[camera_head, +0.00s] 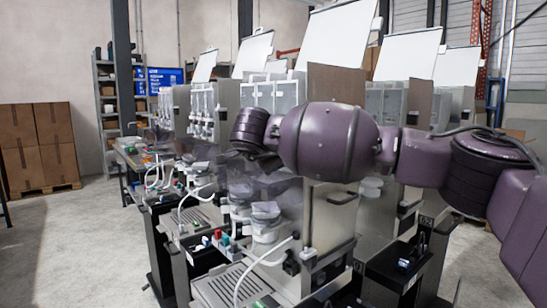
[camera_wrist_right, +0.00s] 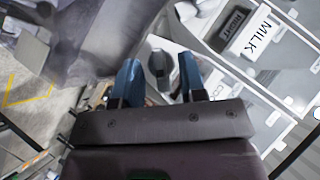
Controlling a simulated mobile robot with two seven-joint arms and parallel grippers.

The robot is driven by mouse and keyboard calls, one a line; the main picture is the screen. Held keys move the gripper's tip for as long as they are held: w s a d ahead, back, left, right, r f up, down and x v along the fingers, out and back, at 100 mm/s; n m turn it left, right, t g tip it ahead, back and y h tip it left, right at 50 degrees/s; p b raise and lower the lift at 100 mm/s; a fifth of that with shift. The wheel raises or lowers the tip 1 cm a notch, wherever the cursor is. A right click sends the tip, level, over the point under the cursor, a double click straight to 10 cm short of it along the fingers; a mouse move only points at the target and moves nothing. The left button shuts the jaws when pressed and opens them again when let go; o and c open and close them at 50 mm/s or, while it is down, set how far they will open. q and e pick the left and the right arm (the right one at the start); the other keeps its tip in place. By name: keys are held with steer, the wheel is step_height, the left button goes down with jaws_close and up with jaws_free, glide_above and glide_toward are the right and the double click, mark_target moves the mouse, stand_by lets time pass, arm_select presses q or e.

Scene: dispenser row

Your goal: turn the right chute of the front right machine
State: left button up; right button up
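My right arm crosses the head view from the right, over the nearest dispenser machine (camera_head: 332,215); its gripper is hidden there behind the arm and clear parts. In the right wrist view my right gripper (camera_wrist_right: 158,64) has its two blue fingers spread apart. A small grey knob-like part (camera_wrist_right: 160,68) shows between the fingers, apart from both as far as I can see. I cannot tell for sure whether it is the chute. A black "RIGHT" plate (camera_wrist_right: 235,22) and a white "MILK" label (camera_wrist_right: 256,33) are just right of the fingers. My left gripper is not in view.
More dispenser machines (camera_head: 203,105) with raised white lids stand in the row behind. White hoses and cups crowd the front trays (camera_head: 218,285). Cardboard boxes (camera_head: 38,140) stand on a pallet at the left. The concrete floor (camera_head: 80,240) at the left is clear.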

steer(key=shift+w+d+f, duration=0.1)
steer(key=shift+w+f, duration=0.1)
steer(key=shift+w, duration=0.05)
steer(key=c, duration=0.6)
steer(key=n+g+h+p, duration=0.1)
steer(key=p, duration=0.1)
steer(key=n+g+p, duration=0.1)
steer(key=g+p, duration=0.1)
steer(key=p, duration=0.1)
steer(key=n+g+h+p, duration=0.1)
steer(key=p, duration=0.2)
steer(key=shift+w+a+r+g+h, duration=0.2)
steer(key=shift+w+r+g+h, duration=0.1)
steer(key=shift+g, duration=0.1)
steer(key=shift+f, duration=0.1)
steer(key=o, duration=0.6)
